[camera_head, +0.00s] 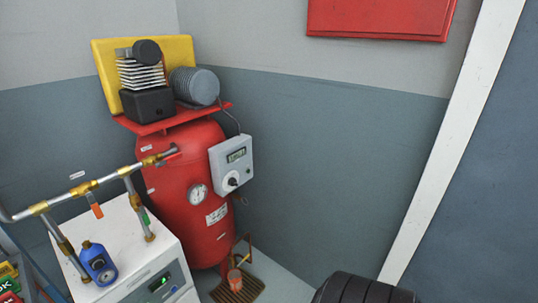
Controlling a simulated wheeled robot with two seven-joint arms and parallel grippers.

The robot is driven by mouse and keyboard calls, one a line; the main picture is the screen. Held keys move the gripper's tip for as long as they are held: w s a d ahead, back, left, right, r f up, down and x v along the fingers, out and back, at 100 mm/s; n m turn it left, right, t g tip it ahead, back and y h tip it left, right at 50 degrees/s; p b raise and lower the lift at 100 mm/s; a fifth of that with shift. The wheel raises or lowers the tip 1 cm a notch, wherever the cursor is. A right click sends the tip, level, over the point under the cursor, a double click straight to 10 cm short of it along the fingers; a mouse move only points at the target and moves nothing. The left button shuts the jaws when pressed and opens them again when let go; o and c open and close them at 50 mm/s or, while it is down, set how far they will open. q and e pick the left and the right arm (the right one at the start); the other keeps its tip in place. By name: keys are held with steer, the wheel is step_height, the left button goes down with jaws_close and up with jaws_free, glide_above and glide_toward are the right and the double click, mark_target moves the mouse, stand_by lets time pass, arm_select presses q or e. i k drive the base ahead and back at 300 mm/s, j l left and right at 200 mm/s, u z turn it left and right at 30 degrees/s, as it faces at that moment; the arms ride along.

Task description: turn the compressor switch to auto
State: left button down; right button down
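The compressor is an upright red tank (178,200) in the corner, with a black and grey pump (147,85) and a grey motor (194,86) on top. A light grey control box (232,162) is fixed to its right side, with a small display (236,155) in its upper part. The compressor switch is a round black and white knob (232,181) on the lower part of that box. Its labels are too small to read, so I cannot tell its position. Neither of my grippers shows in the head view.
A white cabinet (118,240) with a lit green display stands in front of the tank at left. A black tire (362,289) is at the bottom right.

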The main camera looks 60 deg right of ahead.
mark_target(232, 180)
steer(key=z, duration=1.5)
